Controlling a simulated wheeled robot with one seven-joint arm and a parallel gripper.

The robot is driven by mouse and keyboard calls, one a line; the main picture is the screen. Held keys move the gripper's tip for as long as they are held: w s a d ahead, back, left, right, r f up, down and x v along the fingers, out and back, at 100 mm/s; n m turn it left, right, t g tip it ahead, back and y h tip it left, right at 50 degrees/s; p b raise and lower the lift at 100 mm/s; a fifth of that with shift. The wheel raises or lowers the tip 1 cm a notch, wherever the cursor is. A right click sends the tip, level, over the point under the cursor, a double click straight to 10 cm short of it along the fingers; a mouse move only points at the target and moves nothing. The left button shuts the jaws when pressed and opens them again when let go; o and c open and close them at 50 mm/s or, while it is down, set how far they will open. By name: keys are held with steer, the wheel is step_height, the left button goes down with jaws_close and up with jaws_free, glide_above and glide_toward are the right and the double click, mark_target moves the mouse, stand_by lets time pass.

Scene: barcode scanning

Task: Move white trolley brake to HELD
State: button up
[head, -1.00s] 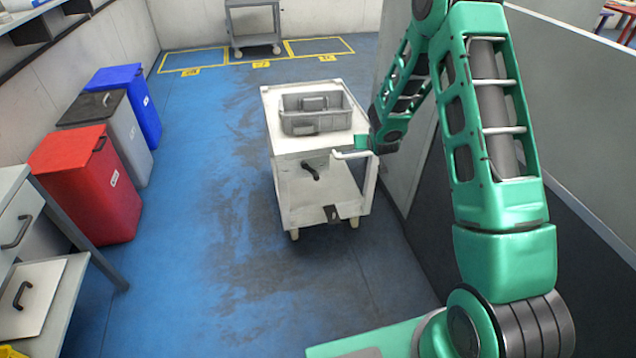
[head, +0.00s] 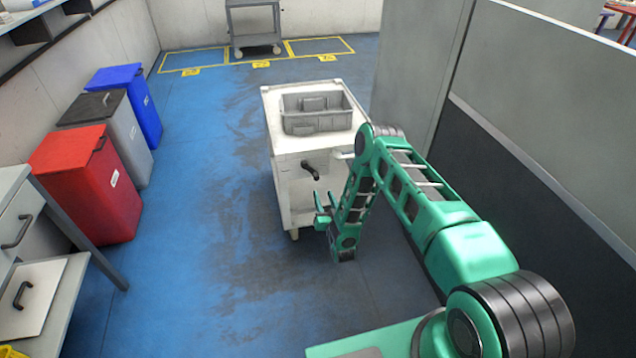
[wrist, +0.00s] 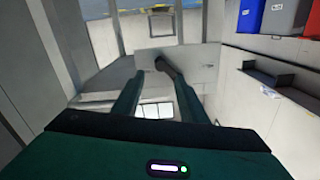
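The white trolley (head: 290,195) stands in the middle of the head view. A black lever (head: 311,170) on its front panel slants down to the right; it also shows in the wrist view (wrist: 167,70), just beyond my fingertips. I cannot read any brake marking. My gripper (head: 325,199) is in front of the trolley's lower front, below the lever, fingers pointing up. In the wrist view my gripper (wrist: 158,82) has its two green fingers apart, with nothing clearly held. Contact with the lever cannot be told. My arm hides the trolley's lower right front.
A grey crate (head: 318,122) sits on the trolley's top. Red (head: 90,190), grey (head: 118,135) and blue bins (head: 135,100) line the left. A grey partition (head: 500,150) runs along the right. Blue floor (head: 200,250) is clear between. A grey trolley (head: 254,22) stands at the back.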

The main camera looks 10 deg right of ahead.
mark_target(317, 179)
steer(key=w, duration=1)
steer(key=shift+w+a+f, duration=0.15)
steer(key=shift+w, duration=0.1)
